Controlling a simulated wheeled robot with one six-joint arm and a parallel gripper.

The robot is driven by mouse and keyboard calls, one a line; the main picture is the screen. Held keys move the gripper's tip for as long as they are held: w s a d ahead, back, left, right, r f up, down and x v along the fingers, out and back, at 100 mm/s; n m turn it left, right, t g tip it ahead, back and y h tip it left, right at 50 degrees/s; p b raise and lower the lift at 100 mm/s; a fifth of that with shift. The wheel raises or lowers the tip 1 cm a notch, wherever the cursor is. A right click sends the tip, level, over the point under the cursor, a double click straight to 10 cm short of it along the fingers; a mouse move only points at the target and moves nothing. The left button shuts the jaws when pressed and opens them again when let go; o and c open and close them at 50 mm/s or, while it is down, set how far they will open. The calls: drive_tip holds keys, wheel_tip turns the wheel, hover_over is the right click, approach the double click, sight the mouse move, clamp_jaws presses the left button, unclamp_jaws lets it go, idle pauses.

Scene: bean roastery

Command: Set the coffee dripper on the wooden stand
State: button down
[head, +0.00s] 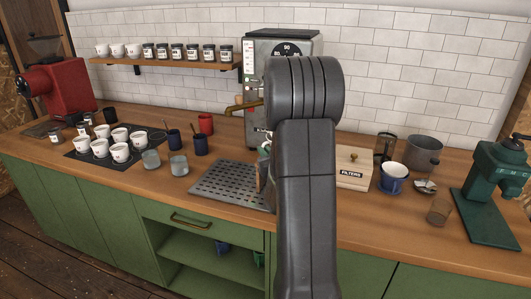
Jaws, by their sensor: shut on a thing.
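My arm fills the middle of the head view and hides what is behind it. My gripper does not show; it is hidden behind the arm. A blue vessel with a white inside (394,172) stands on the counter right of the filters box; I cannot tell whether it is the coffee dripper. A narrow brown piece (262,178) shows at my arm's left edge, by the drip grate; it may be part of the wooden stand, mostly hidden.
A perforated metal drip grate (215,186) lies left of my arm. White cups (120,152) stand on a dark mat at left, with grey tumblers (178,165) nearby. At right are a filters box (352,177), a grey pot (423,153) and a green grinder (495,190).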

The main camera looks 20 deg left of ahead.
drive_tip(key=c, duration=1.5)
unclamp_jaws()
drive_tip(key=shift+f, duration=0.1)
drive_tip(key=shift+o, duration=0.2)
drive_tip(key=b+v, duration=0.3)
drive_tip(key=v, duration=1)
drive_tip(key=shift+s+d, duration=0.3)
